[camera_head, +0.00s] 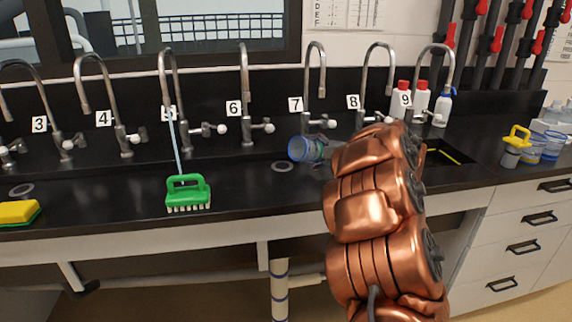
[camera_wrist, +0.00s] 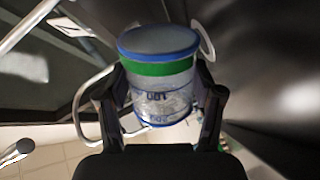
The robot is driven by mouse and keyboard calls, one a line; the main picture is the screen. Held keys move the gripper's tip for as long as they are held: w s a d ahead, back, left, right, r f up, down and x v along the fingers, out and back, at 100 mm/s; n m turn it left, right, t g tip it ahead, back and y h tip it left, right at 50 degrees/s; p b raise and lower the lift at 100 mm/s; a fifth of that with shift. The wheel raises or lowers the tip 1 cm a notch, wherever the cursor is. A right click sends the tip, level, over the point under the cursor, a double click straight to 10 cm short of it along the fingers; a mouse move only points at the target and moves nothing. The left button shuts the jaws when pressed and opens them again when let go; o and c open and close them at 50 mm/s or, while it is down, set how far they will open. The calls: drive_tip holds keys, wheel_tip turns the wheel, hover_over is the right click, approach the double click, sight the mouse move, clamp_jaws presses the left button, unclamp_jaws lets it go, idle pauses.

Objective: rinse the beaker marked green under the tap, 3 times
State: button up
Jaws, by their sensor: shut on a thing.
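The beaker with the green band (camera_wrist: 160,69) is clear, with a blue rim and printed marks. In the wrist view my gripper (camera_wrist: 160,103) has a finger on each side of it and is shut on it. In the head view the beaker (camera_head: 302,149) is tipped on its side, mouth toward the left, above the black counter. My gripper (camera_head: 333,154) there is mostly hidden behind my copper arm. The tap marked 7 (camera_head: 318,63) stands behind the beaker, its spout higher up.
More numbered taps line the back, with tap 6 (camera_head: 244,80) left and tap 8 (camera_head: 378,68) right. A green brush (camera_head: 188,190) and yellow sponge (camera_head: 18,212) lie left. A sink opening (camera_head: 440,155), bottles (camera_head: 421,98) and other beakers (camera_head: 531,147) are right.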

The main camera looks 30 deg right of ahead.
sight(312, 141)
drive_tip(key=shift+r+p, duration=0.15)
drive_tip(key=shift+p, duration=0.2)
drive_tip(key=p, duration=0.1)
drive_tip(key=m+p, duration=0.1)
drive_tip(key=p, duration=0.1)
drive_tip(key=shift+r, duration=0.25)
drive_tip(key=shift+r+m+y+p, duration=0.25)
drive_tip(key=shift+m+p, duration=0.35)
drive_tip(key=shift+p, duration=0.6)
drive_tip(key=shift+r+m+p, duration=0.1)
drive_tip(key=shift+m+p, duration=0.3)
drive_tip(key=shift+p, duration=0.75)
drive_tip(key=shift+p, duration=0.4)
